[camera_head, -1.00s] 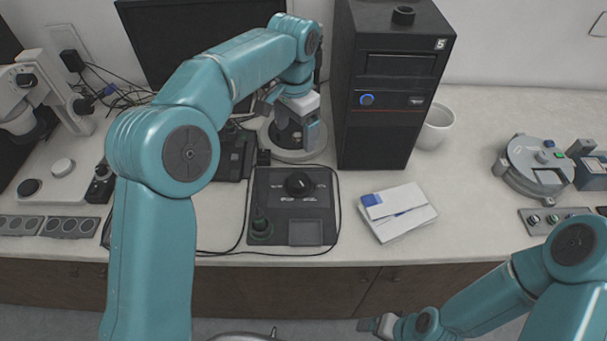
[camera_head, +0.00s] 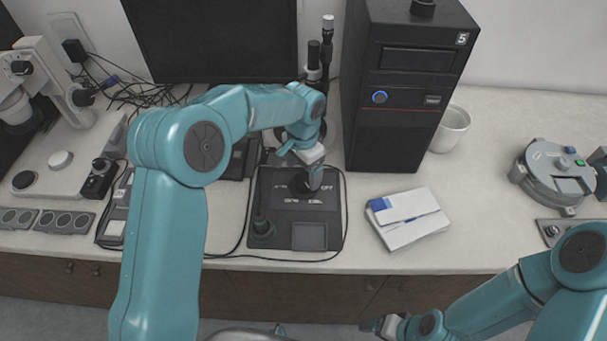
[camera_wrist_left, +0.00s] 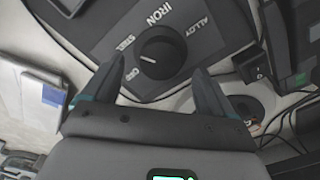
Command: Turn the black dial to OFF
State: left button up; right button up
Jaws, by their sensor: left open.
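The black dial (camera_head: 301,184) is a round knob on a dark control panel (camera_head: 270,205) on the bench. In the left wrist view the dial (camera_wrist_left: 160,50) has a white mark on its lower left side.
A monitor (camera_head: 210,40) is behind. A black cable loops around the panel. A white cup (camera_head: 452,128) stands right of the tower.

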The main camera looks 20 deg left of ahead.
aim_at(304, 180)
pick_arm(q)
notch_tip(304, 180, down, 3)
jog(key=shift+w+r, duration=0.15)
jog(key=shift+r, duration=0.05)
jog(key=shift+w+d+f, duration=0.1)
jog(key=shift+f, duration=0.4)
jog(key=shift+r, duration=0.1)
jog(key=c, duration=1.1)
jog(key=shift+o, duration=0.2)
